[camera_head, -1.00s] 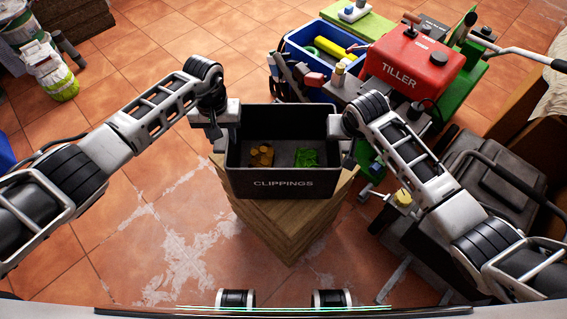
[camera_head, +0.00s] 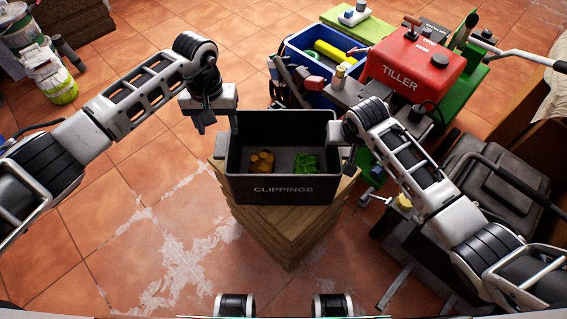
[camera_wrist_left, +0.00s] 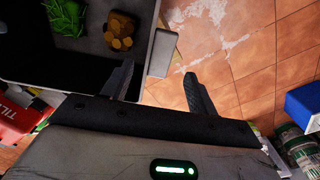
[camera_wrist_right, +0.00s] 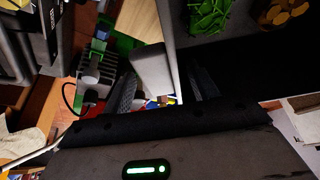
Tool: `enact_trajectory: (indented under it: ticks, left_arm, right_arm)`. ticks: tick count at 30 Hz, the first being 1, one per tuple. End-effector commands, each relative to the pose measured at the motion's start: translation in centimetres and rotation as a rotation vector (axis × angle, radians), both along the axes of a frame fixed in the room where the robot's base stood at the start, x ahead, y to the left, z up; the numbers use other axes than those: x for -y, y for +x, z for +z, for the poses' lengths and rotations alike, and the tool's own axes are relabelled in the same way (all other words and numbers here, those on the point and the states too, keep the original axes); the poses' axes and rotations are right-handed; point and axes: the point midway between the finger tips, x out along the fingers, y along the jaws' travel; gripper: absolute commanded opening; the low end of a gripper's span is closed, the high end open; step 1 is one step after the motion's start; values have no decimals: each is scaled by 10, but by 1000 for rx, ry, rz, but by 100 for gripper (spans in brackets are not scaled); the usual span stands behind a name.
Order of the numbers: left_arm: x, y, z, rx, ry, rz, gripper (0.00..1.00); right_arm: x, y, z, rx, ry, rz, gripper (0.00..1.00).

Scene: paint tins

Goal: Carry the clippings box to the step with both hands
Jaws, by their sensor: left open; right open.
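The dark clippings box (camera_head: 283,190) stands upright on a wooden block (camera_head: 290,238). It holds brown lumps (camera_head: 262,162) and green clippings (camera_head: 306,163). My left gripper (camera_head: 217,125) is open and empty, above and left of the box's left wall. The left wrist view shows a grey piece on the box's side (camera_wrist_left: 162,52) beyond and between its fingers. My right gripper (camera_head: 338,142) is open at the box's right wall. In the right wrist view its fingers lie on either side of a grey side piece (camera_wrist_right: 153,70); contact cannot be told. I cannot tell whether the block is the step.
A red tiller (camera_head: 405,75) and a blue crate (camera_head: 300,70) stand close behind and right of the box. A dark machine (camera_head: 495,185) stands to the right. White tubs and a bag (camera_head: 50,75) are at far left.

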Motion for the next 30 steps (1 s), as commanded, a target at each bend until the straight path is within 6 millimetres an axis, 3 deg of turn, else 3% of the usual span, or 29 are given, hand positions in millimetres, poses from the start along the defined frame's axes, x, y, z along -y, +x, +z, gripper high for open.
enact_trajectory:
  ticks: [6,14,17,30]
  left_arm:
    - [0,0,41,2,1,0,59]
    - [0,0,58,0,1,0,59]
    - [0,0,59,-1,0,1,59]
    - [0,0,58,-1,0,0,59]
  right_arm:
    - [0,0,0,0,0,0,59]
    - [0,-2,4,1,1,0,59]
    - [0,-6,15,2,1,0,59]
    - [0,-39,96,3,2,1,59]
